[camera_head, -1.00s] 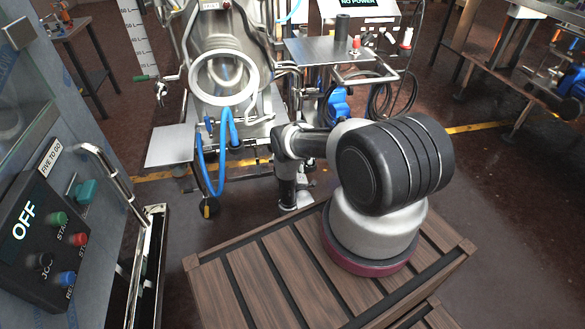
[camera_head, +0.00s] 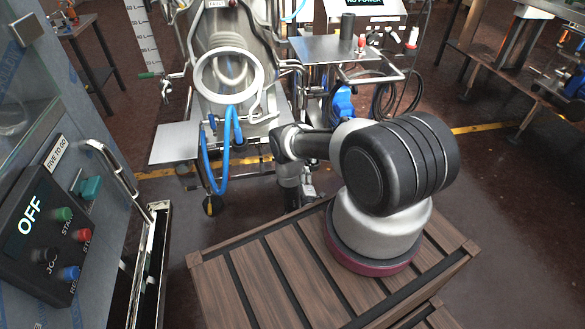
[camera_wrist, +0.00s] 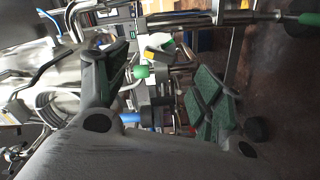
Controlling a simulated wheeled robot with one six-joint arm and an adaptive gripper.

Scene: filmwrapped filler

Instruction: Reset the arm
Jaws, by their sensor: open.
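My arm (camera_head: 395,165) stands on the slatted wooden deck on a round grey base with a dark red ring. It reaches away from the camera toward the steel machine (camera_head: 228,85). Nothing is held between the pads. Machine parts, a green knob and a blue part show behind the fingers.
A control panel (camera_head: 50,240) reading OFF, with coloured buttons, is at the left. A steel side plate (camera_head: 174,143) and blue hose (camera_head: 212,170) are near the arm's far end. A side table (camera_head: 320,48) stands behind. Dark floor (camera_head: 520,210) is open at right.

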